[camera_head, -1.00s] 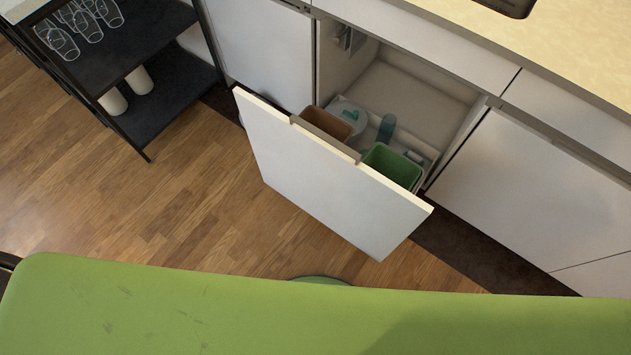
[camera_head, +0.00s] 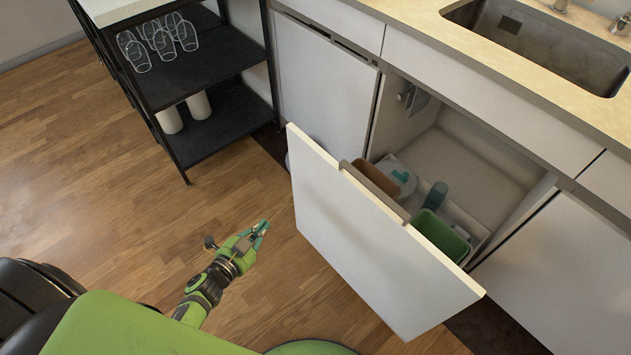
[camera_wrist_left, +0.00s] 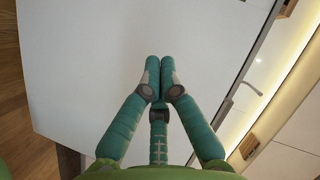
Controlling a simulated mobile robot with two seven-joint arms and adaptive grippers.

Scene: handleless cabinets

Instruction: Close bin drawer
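The bin drawer (camera_head: 360,230) is pulled out of the cabinet, with its white front standing away from the opening. A brown bin (camera_head: 395,178) and a green bin (camera_head: 440,237) sit inside it. My left gripper (camera_head: 262,228) is left of the drawer front, over the floor and apart from it in the head view. In the left wrist view, its teal fingers (camera_wrist_left: 160,72) are drawn together with nothing between them, and the white drawer front (camera_wrist_left: 85,55) fills much of the view beyond. My right gripper is not in view.
A black shelf rack (camera_head: 215,105) with glasses and white cups stands left of the cabinets. The counter (camera_head: 480,50) with a sink (camera_head: 540,45) runs above the drawer. Wooden floor (camera_head: 120,200) is clear left of the drawer.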

